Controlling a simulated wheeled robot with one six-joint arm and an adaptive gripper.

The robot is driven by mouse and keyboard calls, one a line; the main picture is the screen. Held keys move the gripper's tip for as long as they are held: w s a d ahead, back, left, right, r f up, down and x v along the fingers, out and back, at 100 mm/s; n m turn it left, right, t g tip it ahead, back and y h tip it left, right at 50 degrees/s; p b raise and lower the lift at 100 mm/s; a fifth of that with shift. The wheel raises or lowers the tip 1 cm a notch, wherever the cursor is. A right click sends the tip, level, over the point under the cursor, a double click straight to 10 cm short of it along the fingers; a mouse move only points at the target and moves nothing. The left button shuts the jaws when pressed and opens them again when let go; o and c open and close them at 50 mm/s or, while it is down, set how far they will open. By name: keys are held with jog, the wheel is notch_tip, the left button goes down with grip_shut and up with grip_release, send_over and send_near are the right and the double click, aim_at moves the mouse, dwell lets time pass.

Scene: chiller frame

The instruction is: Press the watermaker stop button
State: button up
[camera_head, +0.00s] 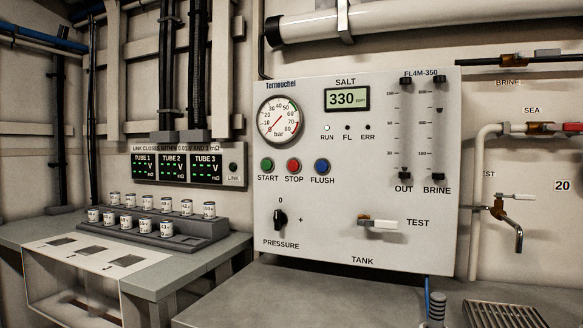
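The watermaker panel (345,235) is a light grey upright board in the middle of the head view. Its red STOP button (293,166) sits between the green START button (266,165) and the blue FLUSH button (321,166). The RUN lamp (327,128) looks pale, and the FL and ERR lamps look dark. The SALT display (347,98) reads 330 ppm. A round bar gauge (280,120) is above the buttons. My gripper is not in view, and nothing covers the buttons.
A grey bench (300,300) stands below the panel. The PRESSURE knob (281,219) and TEST valve lever (378,224) stick out below the buttons. A left bench (150,275) carries a rack with several small jars (165,203). Pipes and a tap (510,225) are at right.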

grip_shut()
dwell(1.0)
